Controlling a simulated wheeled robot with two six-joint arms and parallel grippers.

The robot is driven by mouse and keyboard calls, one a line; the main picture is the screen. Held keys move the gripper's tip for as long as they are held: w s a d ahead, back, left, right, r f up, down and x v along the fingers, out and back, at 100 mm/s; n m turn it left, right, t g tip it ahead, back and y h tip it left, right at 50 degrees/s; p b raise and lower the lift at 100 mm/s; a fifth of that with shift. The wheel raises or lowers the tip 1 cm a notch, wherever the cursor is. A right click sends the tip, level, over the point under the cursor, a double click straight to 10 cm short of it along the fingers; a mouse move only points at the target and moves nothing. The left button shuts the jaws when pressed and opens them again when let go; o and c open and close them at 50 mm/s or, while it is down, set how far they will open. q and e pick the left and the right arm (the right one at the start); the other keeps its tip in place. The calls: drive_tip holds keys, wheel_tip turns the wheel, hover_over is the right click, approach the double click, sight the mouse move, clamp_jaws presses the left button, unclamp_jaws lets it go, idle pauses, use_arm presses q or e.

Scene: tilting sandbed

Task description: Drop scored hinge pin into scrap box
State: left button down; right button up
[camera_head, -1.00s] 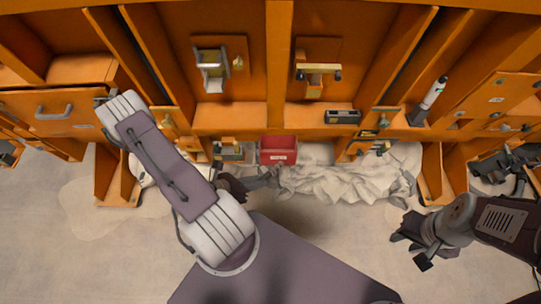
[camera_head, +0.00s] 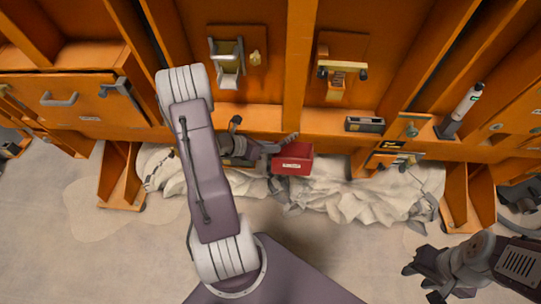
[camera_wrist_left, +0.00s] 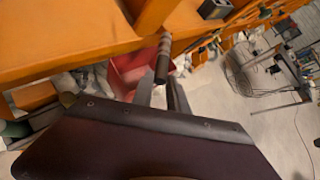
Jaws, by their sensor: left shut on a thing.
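The scrap box looks to be the small red open box (camera_head: 293,160) with a pale label, below the orange ledge in the head view. It also shows in the left wrist view (camera_wrist_left: 124,78), behind and left of the fingers. My left gripper (camera_head: 279,146) is at the box's upper left edge in the head view. In the left wrist view its fingers (camera_wrist_left: 162,90) are shut on a short grey and dark pin (camera_wrist_left: 164,56), which sticks up between them. Whether the pin is over the box's opening is unclear. My right gripper (camera_head: 421,281) is empty, fingers apart, at the lower right.
An orange frame with a ledge (camera_head: 260,118) runs behind the box. Crumpled pale sheeting (camera_head: 375,195) lies around and below the box. A dark block (camera_head: 365,125) and a white and black tool (camera_head: 458,110) stand on the ledge.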

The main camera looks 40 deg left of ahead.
use_arm(q)
drive_tip(key=f, duration=0.5)
drive_tip(key=shift+w+a+f, duration=0.1)
drive_tip(key=shift+w+f, duration=0.1)
drive_tip(key=shift+f, duration=0.15)
